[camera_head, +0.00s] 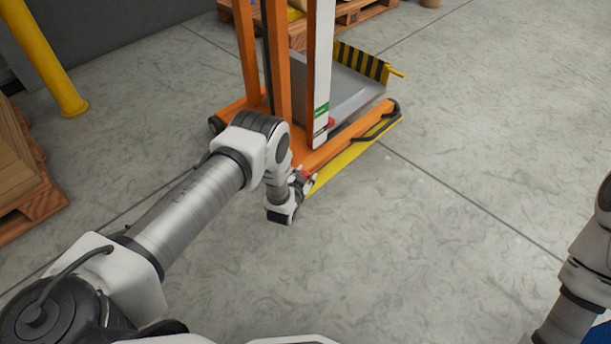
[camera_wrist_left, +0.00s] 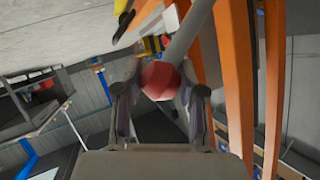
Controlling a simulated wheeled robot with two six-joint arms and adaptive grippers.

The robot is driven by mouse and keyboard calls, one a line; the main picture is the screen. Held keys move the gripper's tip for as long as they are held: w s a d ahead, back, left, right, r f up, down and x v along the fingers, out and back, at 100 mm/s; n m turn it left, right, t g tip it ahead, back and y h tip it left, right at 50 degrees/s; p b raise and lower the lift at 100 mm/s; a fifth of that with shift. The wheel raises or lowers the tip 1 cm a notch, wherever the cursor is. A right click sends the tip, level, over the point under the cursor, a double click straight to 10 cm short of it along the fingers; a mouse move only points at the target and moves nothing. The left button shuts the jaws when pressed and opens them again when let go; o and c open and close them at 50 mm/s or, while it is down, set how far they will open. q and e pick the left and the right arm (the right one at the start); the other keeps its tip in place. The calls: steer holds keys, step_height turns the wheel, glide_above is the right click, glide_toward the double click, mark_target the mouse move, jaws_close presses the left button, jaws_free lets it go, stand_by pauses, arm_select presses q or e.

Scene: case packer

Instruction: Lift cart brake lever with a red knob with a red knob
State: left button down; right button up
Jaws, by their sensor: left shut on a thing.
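The cart brake lever's red knob (camera_wrist_left: 160,80) sits between the two fingers of my left gripper (camera_wrist_left: 160,97) in the left wrist view. The lever's grey shaft (camera_wrist_left: 190,33) runs from the knob up to the right, toward the orange cart. In the head view my left gripper (camera_head: 304,180) is low beside the cart's orange base (camera_head: 335,138), shut on the knob.
The orange lift cart has a grey platform (camera_head: 352,88) with a black-and-yellow striped plate (camera_head: 360,62). A yellow floor strip (camera_head: 350,155) runs along its base. A yellow post (camera_head: 45,55) and wooden pallet (camera_head: 28,190) stand left. The floor at right is clear.

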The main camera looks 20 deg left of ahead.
arm_select(q)
steer(key=c, duration=0.7)
jaws_free()
steer(key=shift+s+a, duration=0.1)
steer(key=shift+o, duration=0.2)
steer(key=v, duration=1.2)
steer(key=shift+r, duration=0.1)
